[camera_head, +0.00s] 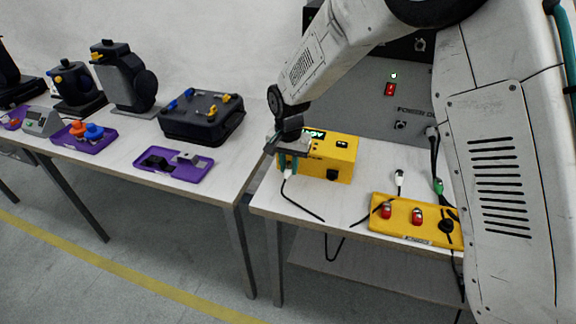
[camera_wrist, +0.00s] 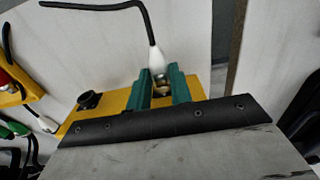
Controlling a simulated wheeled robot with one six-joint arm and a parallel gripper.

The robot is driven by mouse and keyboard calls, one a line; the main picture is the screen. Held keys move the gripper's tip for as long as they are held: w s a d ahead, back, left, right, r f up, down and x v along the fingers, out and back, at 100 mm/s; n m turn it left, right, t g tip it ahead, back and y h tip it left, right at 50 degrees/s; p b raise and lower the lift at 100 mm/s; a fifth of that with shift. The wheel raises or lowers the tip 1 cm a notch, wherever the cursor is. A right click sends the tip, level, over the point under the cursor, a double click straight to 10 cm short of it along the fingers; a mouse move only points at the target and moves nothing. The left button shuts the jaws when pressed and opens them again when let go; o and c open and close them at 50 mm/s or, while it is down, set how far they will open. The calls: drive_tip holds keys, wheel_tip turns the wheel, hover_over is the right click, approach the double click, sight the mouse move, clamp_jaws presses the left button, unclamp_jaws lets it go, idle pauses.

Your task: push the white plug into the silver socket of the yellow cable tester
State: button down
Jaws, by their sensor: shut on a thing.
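The yellow cable tester (camera_head: 338,152) stands at the left end of the right-hand table, with a lit green display and a black part on its front. My gripper (camera_head: 287,164) is at its left front corner, with teal fingers. In the wrist view, my gripper (camera_wrist: 160,72) is shut on the white plug (camera_wrist: 157,58), which sits between the fingertips with its black cable trailing away. The tester (camera_wrist: 118,103) lies right behind the fingers there. A small metallic part shows between the fingers; I cannot tell whether it is the silver socket or how far the plug is in.
A yellow panel (camera_head: 415,220) with red parts lies on the table to the right. Another white plug (camera_head: 399,178) and a green plug (camera_head: 438,186) lie loose behind it. A grey panel (camera_head: 390,105) stands at the back. A gap separates the left table (camera_head: 215,175).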

drive_tip(key=shift+w, duration=0.1)
drive_tip(key=c, duration=1.2)
unclamp_jaws()
wheel_tip(320, 180, up, 8)
drive_tip(key=shift+f, duration=0.1)
drive_tip(key=s+d+r+n, duration=0.1)
drive_tip(key=s+d+r, duration=0.4)
drive_tip(key=s+d, duration=0.3)
drive_tip(key=s+d+r+n, duration=0.1)
drive_tip(key=s+d+r, duration=0.4)
drive_tip(key=s+d, duration=0.4)
drive_tip(key=s+d+r+n+t, duration=0.1)
drive_tip(key=s+d+r, duration=0.4)
drive_tip(key=s, duration=1.3)
drive_tip(key=shift+d+n, duration=0.3)
drive_tip(key=shift+d, duration=1.75)
